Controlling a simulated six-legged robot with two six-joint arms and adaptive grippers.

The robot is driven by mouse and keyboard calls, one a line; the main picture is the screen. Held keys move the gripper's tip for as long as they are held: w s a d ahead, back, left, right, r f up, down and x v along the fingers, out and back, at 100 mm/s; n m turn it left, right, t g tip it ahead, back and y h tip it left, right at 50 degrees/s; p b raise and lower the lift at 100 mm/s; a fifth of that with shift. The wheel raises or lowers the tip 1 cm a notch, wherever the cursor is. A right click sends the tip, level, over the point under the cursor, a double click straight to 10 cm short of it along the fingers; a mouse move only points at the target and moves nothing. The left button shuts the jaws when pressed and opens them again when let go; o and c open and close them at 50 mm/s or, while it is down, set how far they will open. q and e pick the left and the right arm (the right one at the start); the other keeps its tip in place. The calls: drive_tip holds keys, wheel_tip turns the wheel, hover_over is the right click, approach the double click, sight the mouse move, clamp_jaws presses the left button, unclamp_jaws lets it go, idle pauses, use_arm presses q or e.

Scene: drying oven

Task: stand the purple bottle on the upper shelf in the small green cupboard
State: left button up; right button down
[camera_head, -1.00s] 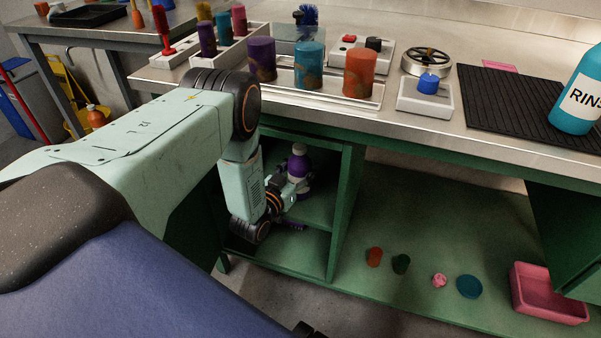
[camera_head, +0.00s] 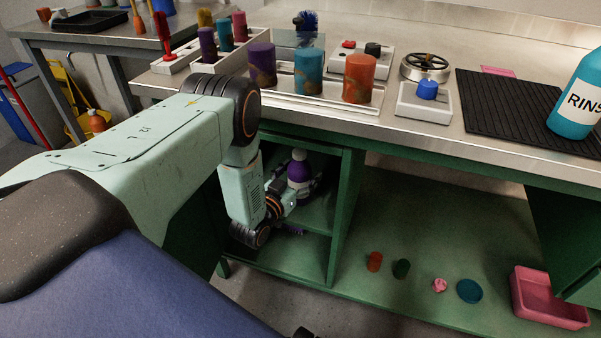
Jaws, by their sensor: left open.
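The purple bottle (camera_head: 299,170), with a pale cap and label, stands upright inside the small green cupboard (camera_head: 346,205) on its upper shelf (camera_head: 318,215). My left arm reaches down from the left into the cupboard's open front. My left gripper (camera_head: 296,190) is open at the bottle, with dark fingers showing on either side of it. The bottle's lower part is partly hidden by the gripper, and I cannot tell whether the fingers touch it. My right gripper is not in view.
The steel worktop (camera_head: 440,145) overhangs the cupboard. Several small things and a pink bin (camera_head: 545,302) are on the green low shelf at right.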

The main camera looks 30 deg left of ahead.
use_arm(q)
drive_tip(key=s+p, duration=0.4)
drive_tip(key=s, duration=0.8)
drive_tip(key=shift+d+r, duration=0.15)
drive_tip(key=shift+d, duration=0.1)
